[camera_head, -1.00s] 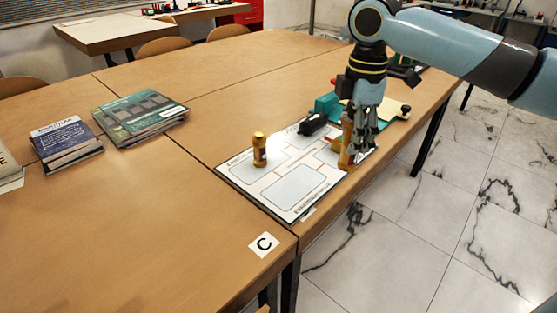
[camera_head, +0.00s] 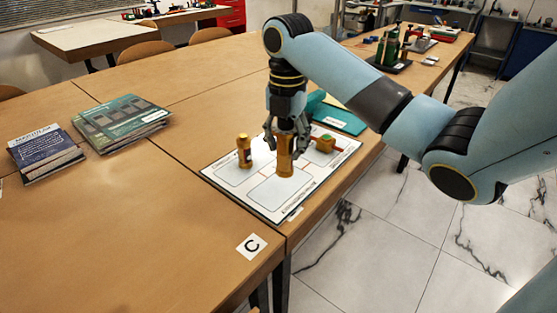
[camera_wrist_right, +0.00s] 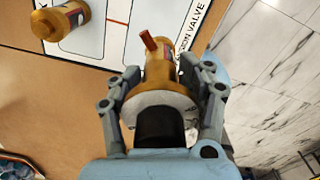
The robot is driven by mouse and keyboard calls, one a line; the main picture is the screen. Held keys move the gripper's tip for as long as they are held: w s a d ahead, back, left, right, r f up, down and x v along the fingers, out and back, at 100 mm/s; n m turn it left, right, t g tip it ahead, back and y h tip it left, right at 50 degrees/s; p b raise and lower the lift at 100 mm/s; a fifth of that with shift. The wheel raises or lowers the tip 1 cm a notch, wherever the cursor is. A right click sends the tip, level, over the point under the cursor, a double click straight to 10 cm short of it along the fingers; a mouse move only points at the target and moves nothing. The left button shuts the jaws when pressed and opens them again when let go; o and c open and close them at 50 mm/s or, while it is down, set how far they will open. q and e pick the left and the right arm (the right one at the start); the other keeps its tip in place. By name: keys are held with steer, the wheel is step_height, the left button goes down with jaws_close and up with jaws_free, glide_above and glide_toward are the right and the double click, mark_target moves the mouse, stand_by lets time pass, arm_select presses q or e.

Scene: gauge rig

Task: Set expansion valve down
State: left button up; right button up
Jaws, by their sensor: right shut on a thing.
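My right gripper (camera_head: 286,138) points down over the white mat (camera_head: 210,174). It is shut on a brass-coloured cylindrical part, which I take to be the expansion valve (camera_head: 285,167). The part is upright; I cannot tell whether its lower end touches the mat. In the right wrist view, the fingers (camera_wrist_right: 163,88) flank this part, and a short red stick (camera_wrist_right: 149,41) shows at its far end. Mat lettering ending in "ON VALVE" (camera_wrist_right: 190,25) runs beside it. My left gripper is not in view.
A labelled brass cylinder (camera_head: 244,151) stands on the mat to the left. A brass part with a red end (camera_head: 324,143) sits to the right. A teal folder (camera_head: 338,117) lies behind. Books (camera_head: 122,121) lie left; the near table around marker C (camera_head: 251,246) is clear.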

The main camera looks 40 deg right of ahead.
mark_target(279, 126)
steer(key=shift+w+a+f, duration=0.35)
steer(key=shift+w+f, duration=0.15)
steer(key=shift+w, duration=0.15)
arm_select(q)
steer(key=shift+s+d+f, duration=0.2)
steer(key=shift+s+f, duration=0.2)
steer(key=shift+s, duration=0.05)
arm_select(e)
steer(key=shift+f, duration=2)
steer(key=shift+f, duration=0.1)
steer(key=o, duration=1.5)
step_height(279, 126, up, 9)
steer(key=shift+p, duration=0.45)
step_height(279, 126, up, 3)
steer(key=shift+f+p, duration=0.15)
steer(key=shift+p, duration=0.75)
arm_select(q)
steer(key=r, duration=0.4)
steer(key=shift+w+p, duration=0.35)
arm_select(e)
steer(key=shift+r, duration=0.35)
